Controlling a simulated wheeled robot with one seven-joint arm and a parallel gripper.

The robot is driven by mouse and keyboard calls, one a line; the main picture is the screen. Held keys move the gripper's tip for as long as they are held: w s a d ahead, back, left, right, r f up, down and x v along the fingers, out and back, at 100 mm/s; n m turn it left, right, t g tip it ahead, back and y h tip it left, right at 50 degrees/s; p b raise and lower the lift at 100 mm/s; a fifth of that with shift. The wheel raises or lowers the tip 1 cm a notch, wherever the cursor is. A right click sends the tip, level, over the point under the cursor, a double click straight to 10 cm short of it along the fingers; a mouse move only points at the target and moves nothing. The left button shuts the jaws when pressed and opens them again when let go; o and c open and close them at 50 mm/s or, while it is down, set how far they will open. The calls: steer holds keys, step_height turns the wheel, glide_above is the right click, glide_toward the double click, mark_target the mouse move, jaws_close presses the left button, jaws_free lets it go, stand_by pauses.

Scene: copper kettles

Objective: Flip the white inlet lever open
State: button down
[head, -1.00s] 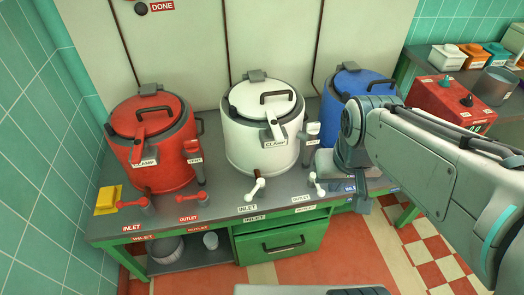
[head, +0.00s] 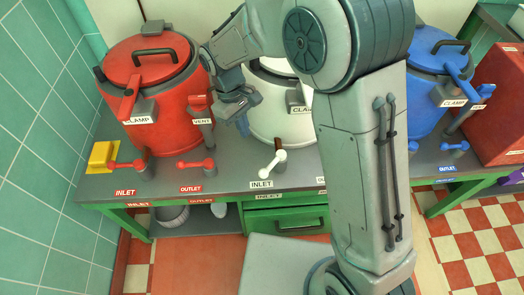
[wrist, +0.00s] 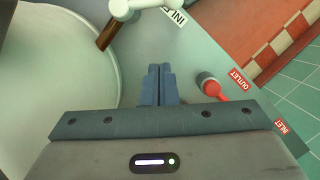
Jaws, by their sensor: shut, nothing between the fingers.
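The white inlet lever (head: 271,165) is a white handle with round ends on the counter in front of the white kettle (head: 272,112). It lies slanted behind the INLET label (head: 262,184). In the wrist view the lever (wrist: 128,8) shows at the top edge, partly cut off, beside a brown pipe (wrist: 106,35). My gripper (head: 243,128) is shut and empty between the red and white kettles, left of the lever and apart from it. Its blue fingers (wrist: 159,78) are together in the wrist view. My arm hides part of the white kettle.
The red kettle (head: 150,90) stands left, with a red vent (head: 200,120) near my gripper and red inlet (head: 128,166) and outlet (head: 196,167) levers in front. The blue kettle (head: 428,105) stands right. A yellow block (head: 102,157) sits at the counter's left end.

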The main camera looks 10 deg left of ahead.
mark_target(273, 163)
steer(key=b+x, duration=0.1)
steer(key=x, duration=0.9)
steer(key=shift+s+a+f+b, duration=0.1)
steer(key=shift+a+f+b, duration=0.1)
steer(key=shift+b, duration=0.1)
steer(key=d, duration=0.1)
steer(key=s+d+r, duration=0.1)
steer(key=d, duration=0.1)
steer(key=shift+s, duration=0.25)
steer(key=shift+s+d, duration=0.2)
steer(key=shift+d, duration=0.1)
steer(key=shift+s+n, duration=0.15)
steer(key=shift+n, duration=0.15)
